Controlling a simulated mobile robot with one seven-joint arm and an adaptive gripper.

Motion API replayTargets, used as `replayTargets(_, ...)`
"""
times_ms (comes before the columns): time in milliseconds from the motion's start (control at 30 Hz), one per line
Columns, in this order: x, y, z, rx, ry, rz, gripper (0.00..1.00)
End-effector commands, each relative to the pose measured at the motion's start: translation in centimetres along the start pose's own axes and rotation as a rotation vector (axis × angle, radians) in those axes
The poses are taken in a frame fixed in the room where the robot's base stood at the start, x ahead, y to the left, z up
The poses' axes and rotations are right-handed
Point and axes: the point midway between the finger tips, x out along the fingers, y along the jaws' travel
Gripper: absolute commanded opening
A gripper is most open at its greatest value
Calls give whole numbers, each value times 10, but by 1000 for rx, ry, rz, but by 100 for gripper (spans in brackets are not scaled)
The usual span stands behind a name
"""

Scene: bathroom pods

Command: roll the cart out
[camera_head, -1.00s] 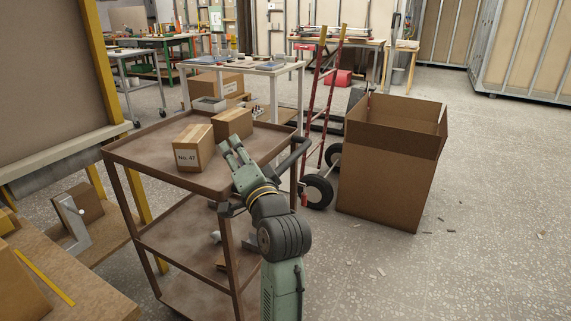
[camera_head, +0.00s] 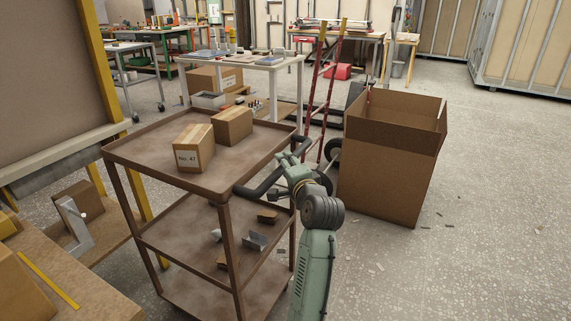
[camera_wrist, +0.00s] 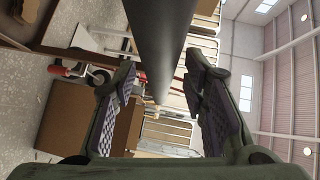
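The brown three-shelf cart (camera_head: 143,150) stands upright at the left centre in the head view. Its dark push handle (camera_head: 260,188) sticks out from the right side of the top shelf. My gripper (camera_head: 288,162) is at the handle's outer side, with the fingers apart. In the wrist view the dark handle bar (camera_wrist: 160,50) runs between the two spread fingers of my gripper (camera_wrist: 162,85). I cannot tell whether a finger touches the bar. Two cardboard boxes, a labelled one (camera_head: 193,150) and a plain one (camera_head: 232,126), stand on the top shelf.
A large open cardboard box (camera_head: 385,180) stands right of the cart. A red hand truck (camera_head: 318,100) and a white table (camera_head: 240,68) are behind it. A wooden bench (camera_head: 65,280) is close at the left. The floor at the front right is largely free.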

Motion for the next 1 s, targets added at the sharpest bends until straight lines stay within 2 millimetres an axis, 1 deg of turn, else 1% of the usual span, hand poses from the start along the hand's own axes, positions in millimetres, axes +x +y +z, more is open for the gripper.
replayTargets(33,5,0,0,0,-1,1,40)
replayTargets(133,10,0,0,-1,-1,2,40)
replayTargets(400,11,0,1,-2,0,0,40)
replayTargets(467,11,0,1,-2,0,0,36)
replayTargets(1000,11,1,1,-1,0,1,0)
